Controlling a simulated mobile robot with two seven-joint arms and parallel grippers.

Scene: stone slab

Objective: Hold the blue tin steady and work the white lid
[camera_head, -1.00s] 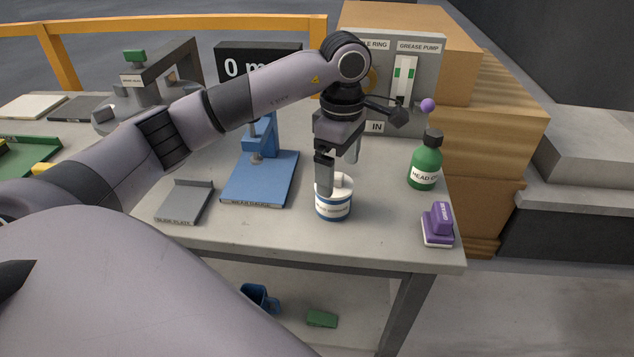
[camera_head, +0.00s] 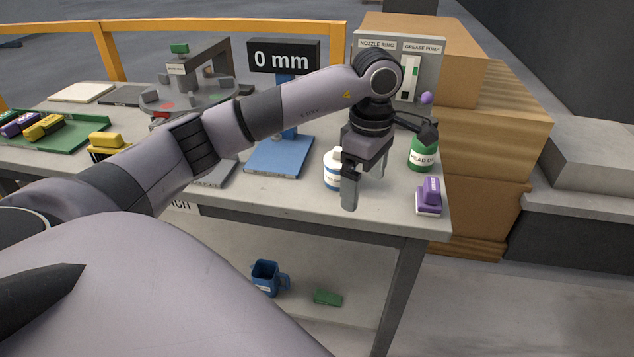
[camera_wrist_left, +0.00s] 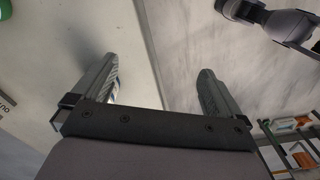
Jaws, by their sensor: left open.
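The tin (camera_head: 331,178), white with blue bands, stands upright on the bench near its front edge. Its white lid (camera_head: 334,155) is on top, and its right side is partly hidden by my left gripper. My left gripper (camera_head: 365,188) is open and points down, just right of the tin and toward the bench edge. The tin is not between its fingers. In the left wrist view the open fingers (camera_wrist_left: 157,68) span the bench edge with nothing between them. A sliver of white and blue shows behind the left-hand finger. My right gripper is not in view.
A green bottle (camera_head: 423,155) and a purple stamp (camera_head: 429,197) stand right of the gripper. A blue gauge stand (camera_head: 280,157) and a grey plate (camera_head: 217,174) are to the left. A blue mug (camera_head: 265,278) and green block (camera_head: 327,298) lie on the lower shelf.

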